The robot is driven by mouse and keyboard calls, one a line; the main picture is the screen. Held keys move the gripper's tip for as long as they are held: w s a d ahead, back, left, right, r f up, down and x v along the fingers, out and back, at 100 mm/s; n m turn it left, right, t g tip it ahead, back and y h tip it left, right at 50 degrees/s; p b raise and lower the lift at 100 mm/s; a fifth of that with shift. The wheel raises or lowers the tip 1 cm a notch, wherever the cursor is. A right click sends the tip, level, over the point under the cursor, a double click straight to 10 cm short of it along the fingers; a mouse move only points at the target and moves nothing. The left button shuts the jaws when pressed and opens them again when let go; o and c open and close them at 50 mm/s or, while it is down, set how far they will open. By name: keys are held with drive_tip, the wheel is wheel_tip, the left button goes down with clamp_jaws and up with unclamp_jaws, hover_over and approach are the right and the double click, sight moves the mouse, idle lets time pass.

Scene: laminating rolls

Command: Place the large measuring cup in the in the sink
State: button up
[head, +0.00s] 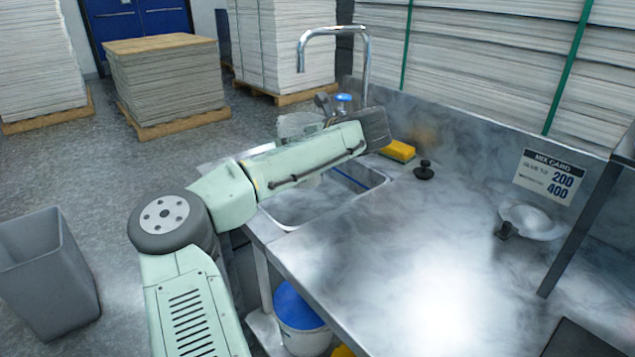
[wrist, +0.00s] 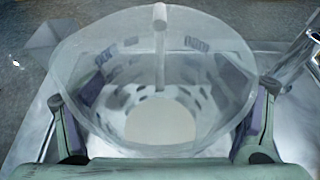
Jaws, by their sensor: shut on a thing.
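The large measuring cup (wrist: 155,75) is clear plastic with faint markings and fills the middle of the wrist view. I look down into its open mouth, and its pale round bottom shows. My gripper (wrist: 163,94) is shut on the cup, with one finger at each side. In the head view the cup (head: 299,125) shows partly behind my arm, near the back left of the sink. The sink (head: 300,207) is a metal basin in the counter; my arm crosses above it and hides part of it. Whether the cup is over the basin, I cannot tell.
A tall curved faucet (head: 369,70) stands at the back of the sink, with a blue-topped knob (head: 343,98) near the cup. A yellow sponge (head: 398,150), a black stopper (head: 424,171) and a clear scoop-like dish (head: 532,220) sit on the counter. The front counter is clear.

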drive_tip(key=shift+f+p, duration=0.5)
drive_tip(key=shift+f, duration=3.3)
drive_tip(key=shift+f, duration=0.15)
drive_tip(key=o, duration=1.8)
drive_tip(key=shift+a+r, duration=0.1)
drive_tip(key=shift+r, duration=0.1)
drive_tip(key=b+v, duration=0.2)
drive_tip(key=v, duration=1)
drive_tip(key=shift+b, duration=0.35)
drive_tip(key=shift+f, duration=0.15)
